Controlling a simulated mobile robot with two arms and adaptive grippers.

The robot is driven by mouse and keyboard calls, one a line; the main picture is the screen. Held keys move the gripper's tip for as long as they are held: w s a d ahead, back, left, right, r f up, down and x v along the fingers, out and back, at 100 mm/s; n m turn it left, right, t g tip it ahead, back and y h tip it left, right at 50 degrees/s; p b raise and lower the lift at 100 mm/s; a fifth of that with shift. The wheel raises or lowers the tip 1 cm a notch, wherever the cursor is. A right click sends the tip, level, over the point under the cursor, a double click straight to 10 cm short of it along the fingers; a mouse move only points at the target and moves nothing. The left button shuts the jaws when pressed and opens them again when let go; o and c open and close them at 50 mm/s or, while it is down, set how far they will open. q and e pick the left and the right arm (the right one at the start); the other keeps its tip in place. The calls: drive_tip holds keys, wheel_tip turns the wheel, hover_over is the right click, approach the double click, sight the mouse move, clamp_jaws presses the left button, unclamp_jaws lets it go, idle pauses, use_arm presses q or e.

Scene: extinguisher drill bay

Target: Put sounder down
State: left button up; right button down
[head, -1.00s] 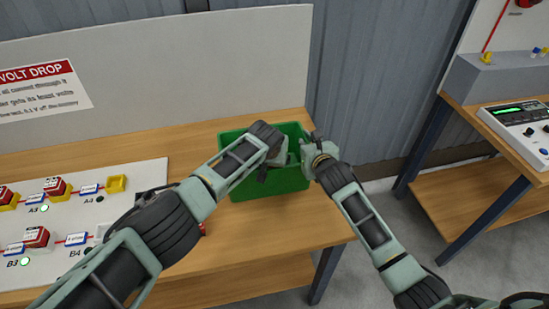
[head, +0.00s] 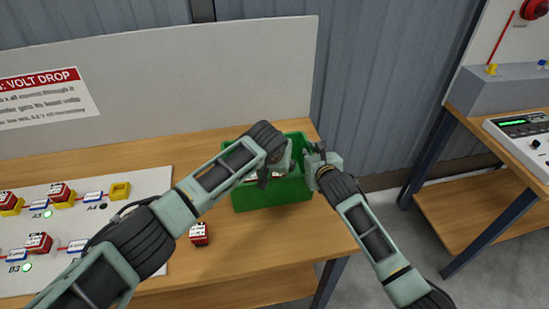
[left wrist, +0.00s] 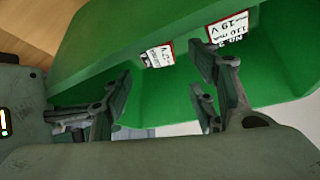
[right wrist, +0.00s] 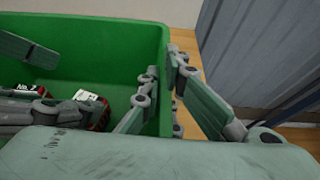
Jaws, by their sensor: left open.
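A green bin (head: 272,196) stands on the bench in the head view. Red blocks with white labels lie in it; they show in the left wrist view (left wrist: 229,26) and the right wrist view (right wrist: 90,97). I cannot tell which of them is the sounder. My left gripper (head: 277,165) is over the bin's opening with its fingers wide apart, nothing between them; it also shows in the left wrist view (left wrist: 163,95). My right gripper (head: 312,160) is at the bin's right rim, its fingers (right wrist: 163,75) closed on both sides of the green wall.
Another red block (head: 199,235) sits on the bench, left of the bin. A white board (head: 150,185) at left carries several red blocks in yellow holders and an empty yellow holder (head: 120,190). A white upright panel (head: 200,75) is behind. Bare bench lies in front of the bin.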

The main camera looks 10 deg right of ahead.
use_arm(q)
drive_tip(key=v, duration=0.7)
drive_tip(key=shift+r, duration=0.3)
drive_tip(key=shift+s, duration=0.1)
use_arm(e)
drive_tip(key=shift+d, duration=0.1)
drive_tip(key=c, duration=1.9)
unclamp_jaws()
drive_tip(key=shift+o, duration=0.2)
drive_tip(key=v, duration=1.2)
